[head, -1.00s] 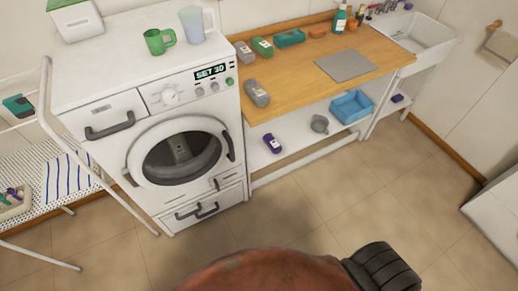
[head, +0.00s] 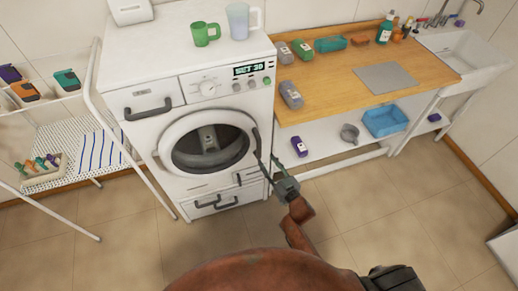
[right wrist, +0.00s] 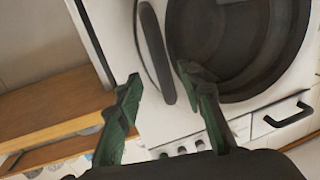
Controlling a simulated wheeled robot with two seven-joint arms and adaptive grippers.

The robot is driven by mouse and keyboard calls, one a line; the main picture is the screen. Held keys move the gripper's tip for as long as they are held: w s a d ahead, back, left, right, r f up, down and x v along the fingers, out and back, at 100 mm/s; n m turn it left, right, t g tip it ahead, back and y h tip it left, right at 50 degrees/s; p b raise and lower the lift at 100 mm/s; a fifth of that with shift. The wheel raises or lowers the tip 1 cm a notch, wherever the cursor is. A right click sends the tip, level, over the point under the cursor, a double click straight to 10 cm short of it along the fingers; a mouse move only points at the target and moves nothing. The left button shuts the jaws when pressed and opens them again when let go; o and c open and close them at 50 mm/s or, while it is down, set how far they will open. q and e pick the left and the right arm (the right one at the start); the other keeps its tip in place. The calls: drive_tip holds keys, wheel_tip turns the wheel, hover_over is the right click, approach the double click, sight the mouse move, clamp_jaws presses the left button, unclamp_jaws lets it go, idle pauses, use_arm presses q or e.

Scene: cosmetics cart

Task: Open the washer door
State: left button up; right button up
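The white washer (head: 150,80) stands against the back wall, and its round door (head: 168,130) with dark glass looks shut. The dark door handle (head: 256,142) is on the door's right side; it also shows in the right wrist view (right wrist: 154,50). My right gripper (head: 264,157) is open and empty, its fingers pointing at the handle's lower end. In the right wrist view my right gripper (right wrist: 160,76) has its two fingertips on either side of the handle's line. I cannot tell whether they touch it. My left gripper is not in view.
A wooden counter (head: 335,90) with several bottles and a lower shelf (head: 335,142) stands right of the washer. A white rack (head: 100,115) is at the left. A green mug (head: 205,34) and a clear jug (head: 238,20) stand on the washer. The floor in front is free.

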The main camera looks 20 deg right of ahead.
sight(260, 151)
drive_tip(key=x, duration=0.4)
drive_tip(key=b+x, duration=0.1)
drive_tip(key=x, duration=0.1)
drive_tip(key=shift+w+a+r, duration=0.2)
drive_tip(key=shift+w+r, duration=0.2)
drive_tip(key=shift+w+a, duration=0.1)
drive_tip(key=shift+w, duration=0.4)
drive_tip(key=c, duration=0.7)
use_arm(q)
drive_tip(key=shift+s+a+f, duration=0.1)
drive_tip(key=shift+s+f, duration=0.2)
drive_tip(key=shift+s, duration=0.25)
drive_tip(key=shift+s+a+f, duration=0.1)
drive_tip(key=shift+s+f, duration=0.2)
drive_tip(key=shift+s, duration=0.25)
use_arm(e)
clamp_jaws()
